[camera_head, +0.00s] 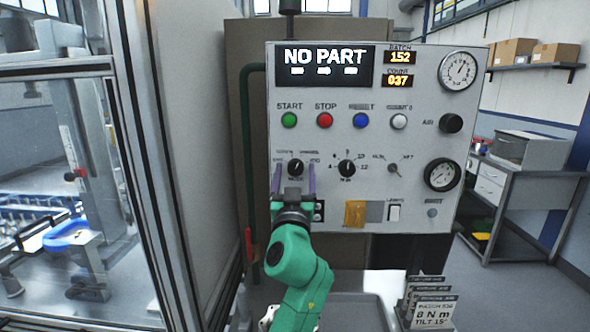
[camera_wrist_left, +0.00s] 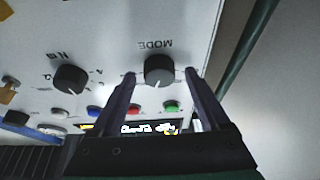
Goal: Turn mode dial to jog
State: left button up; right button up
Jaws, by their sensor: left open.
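The mode dial (camera_head: 295,167) is a round black knob at the left of the grey control panel (camera_head: 420,130). It shows large in the wrist view (camera_wrist_left: 159,70), where the panel is upside down and the word MODE reads inverted. A pale pointer mark there points down, toward the coloured buttons. The small position labels are not clearly legible. My left gripper (camera_head: 294,180) is open, with one finger on either side of the dial. The wrist view shows its fingertips (camera_wrist_left: 160,76) with a gap on both sides of the knob. My right gripper is not in view.
A second black dial (camera_head: 347,168) sits to the right of the mode dial. Green (camera_head: 289,120), red (camera_head: 325,120) and blue (camera_head: 361,120) buttons lie above. A yellow tag (camera_head: 355,214) hangs lower right. A dark green pipe (camera_head: 247,150) runs along the panel's left side.

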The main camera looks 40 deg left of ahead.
pick_arm(q)
grip_shut()
